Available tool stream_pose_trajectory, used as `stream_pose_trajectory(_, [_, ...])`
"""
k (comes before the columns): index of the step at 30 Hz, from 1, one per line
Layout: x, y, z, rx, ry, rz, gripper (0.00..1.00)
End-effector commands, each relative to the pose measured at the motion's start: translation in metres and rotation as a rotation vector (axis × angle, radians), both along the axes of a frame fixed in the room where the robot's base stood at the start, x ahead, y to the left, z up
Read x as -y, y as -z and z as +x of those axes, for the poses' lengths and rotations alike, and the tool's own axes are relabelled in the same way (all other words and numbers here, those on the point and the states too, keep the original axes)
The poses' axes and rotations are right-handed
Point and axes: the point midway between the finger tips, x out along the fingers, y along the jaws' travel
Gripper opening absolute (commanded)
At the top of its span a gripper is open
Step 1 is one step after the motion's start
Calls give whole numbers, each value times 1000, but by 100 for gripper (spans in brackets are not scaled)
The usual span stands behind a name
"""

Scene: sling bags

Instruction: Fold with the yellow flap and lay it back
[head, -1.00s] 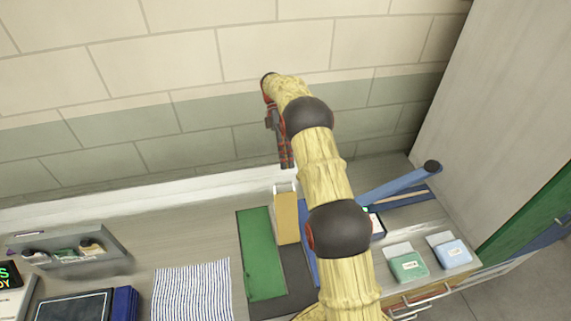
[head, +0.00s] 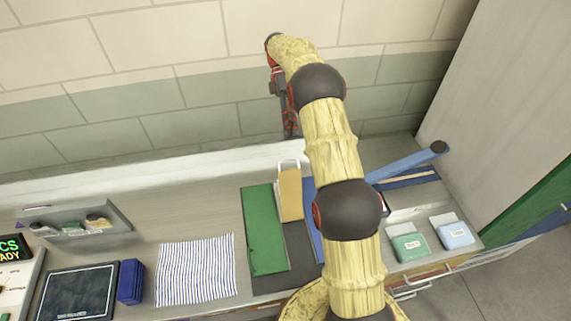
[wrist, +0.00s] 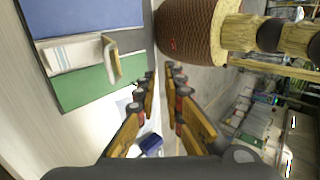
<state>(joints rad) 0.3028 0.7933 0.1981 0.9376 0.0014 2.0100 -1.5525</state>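The yellow flap (head: 290,196) is a narrow tan-yellow panel with a pale handle loop at its far end. It stands up from the mat between the green panel (head: 264,232) and the blue panel (head: 311,225). In the wrist view the yellow flap (wrist: 112,60) shows nearly edge-on, beside the green panel (wrist: 85,82), a pale striped strip (wrist: 73,54) and the blue panel (wrist: 90,16). My gripper (wrist: 161,78) is open and empty, with a gap between its fingers. In the head view my gripper (head: 289,130) is raised beyond the flap, near the wall, apart from it. My arm partly hides the blue panel.
A striped cloth (head: 196,270), a dark blue block (head: 131,281) and a grey tray (head: 75,234) lie to the left. A blue bar (head: 410,163), a green box (head: 410,245) and a light blue box (head: 454,234) lie right. The wall is close behind.

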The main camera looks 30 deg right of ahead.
Motion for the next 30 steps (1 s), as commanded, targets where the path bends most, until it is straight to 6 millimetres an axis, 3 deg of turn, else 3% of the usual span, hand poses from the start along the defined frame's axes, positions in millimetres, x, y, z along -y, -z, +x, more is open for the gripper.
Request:
stream_pose_trajectory(5, [-8, -32, -17, 49, -4, -17, 0])
stream_pose_trajectory(12, [-16, -42, -30, 160, 80, -130, 0])
stream_pose_trajectory(20, [-20, -29, -33, 318, 322, -337, 0])
stream_pose_trajectory(30, [-15, 12, -7, 531, 914, -603, 0])
